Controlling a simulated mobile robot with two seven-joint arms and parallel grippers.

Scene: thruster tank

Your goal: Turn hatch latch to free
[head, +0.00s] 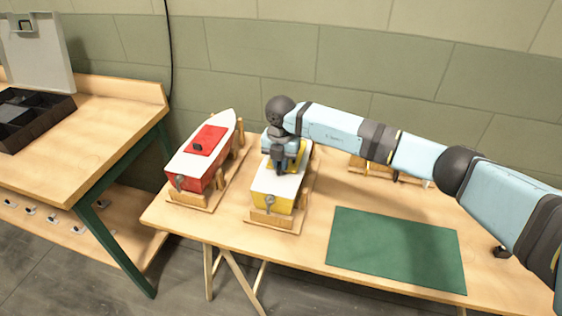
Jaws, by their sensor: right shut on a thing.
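A yellow and white model boat (267,186) sits on a wooden cradle (275,219). My right gripper (285,172) points down onto its yellow hatch (300,157) and is shut on the hatch latch, which the fingers hide. Which way the latch is turned cannot be seen. A red and white boat (182,165) stands to the left on its own cradle. It has a red hatch (213,135) with a small dark latch (197,147) on top. My left gripper is not in view.
A green mat (395,250) lies clear on the wooden table (300,246), right of the boats. A wooden rack (372,168) stands behind my right arm. A second bench (110,112) at left holds a black divided box (38,125).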

